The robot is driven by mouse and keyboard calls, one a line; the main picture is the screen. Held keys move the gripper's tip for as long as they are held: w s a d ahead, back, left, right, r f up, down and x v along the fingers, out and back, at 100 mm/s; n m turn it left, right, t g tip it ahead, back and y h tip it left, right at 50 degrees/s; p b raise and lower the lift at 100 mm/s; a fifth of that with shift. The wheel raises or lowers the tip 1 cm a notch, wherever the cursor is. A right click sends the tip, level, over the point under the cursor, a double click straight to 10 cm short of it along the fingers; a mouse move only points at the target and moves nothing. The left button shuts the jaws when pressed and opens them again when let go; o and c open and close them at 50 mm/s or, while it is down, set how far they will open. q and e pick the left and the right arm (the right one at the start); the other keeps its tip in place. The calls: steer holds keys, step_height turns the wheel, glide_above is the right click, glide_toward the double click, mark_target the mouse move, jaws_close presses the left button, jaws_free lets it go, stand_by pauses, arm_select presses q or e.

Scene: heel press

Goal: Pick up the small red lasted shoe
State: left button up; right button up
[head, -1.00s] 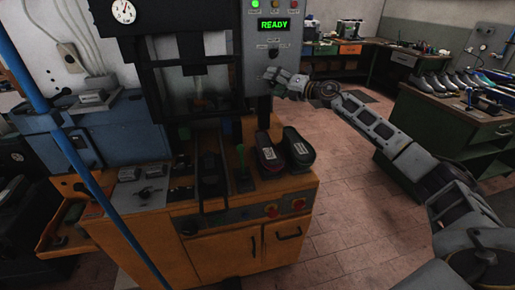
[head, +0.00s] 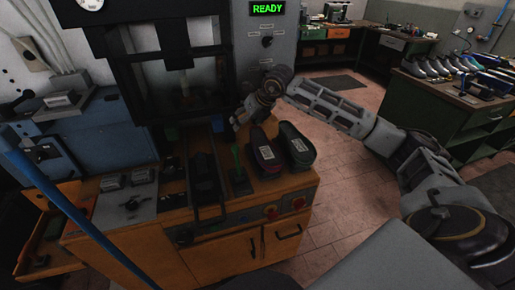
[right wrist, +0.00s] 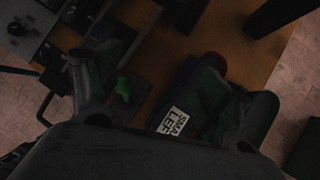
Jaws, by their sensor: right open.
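The small red lasted shoe (head: 264,158) stands on the orange bench top in the head view, dark red at its edge with a white label. It also shows in the right wrist view (right wrist: 208,88), where its label reads in part "SMA" and "LEF". My right gripper (head: 241,118) is above and behind the shoe's far end, by the press. In the right wrist view its fingers are spread wide and empty, with the shoe beneath, nearer the right finger. The right finger hides part of the shoe. My left gripper is not in view.
A second dark shoe (head: 297,148) stands just right of the red one. A green lever (head: 238,168) stands close on its left. The press frame (head: 115,85) and control box (head: 265,42) rise behind. A green bench (head: 440,105) with several shoes is at right.

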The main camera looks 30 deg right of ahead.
mark_target(262, 141)
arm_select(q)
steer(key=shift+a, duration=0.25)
arm_select(e)
steer(key=s+d+f+m+g+h, duration=0.2)
steer(key=s+d+m+h, duration=0.1)
steer(key=d, duration=0.3)
steer(key=shift+s, duration=0.45)
steer(key=shift+f, duration=0.1)
steer(key=p+x, duration=0.1)
steer(key=x, duration=0.6)
steer(key=shift+f, duration=0.1)
steer(key=shift+w+f, duration=0.2)
steer(key=shift+f, duration=0.5)
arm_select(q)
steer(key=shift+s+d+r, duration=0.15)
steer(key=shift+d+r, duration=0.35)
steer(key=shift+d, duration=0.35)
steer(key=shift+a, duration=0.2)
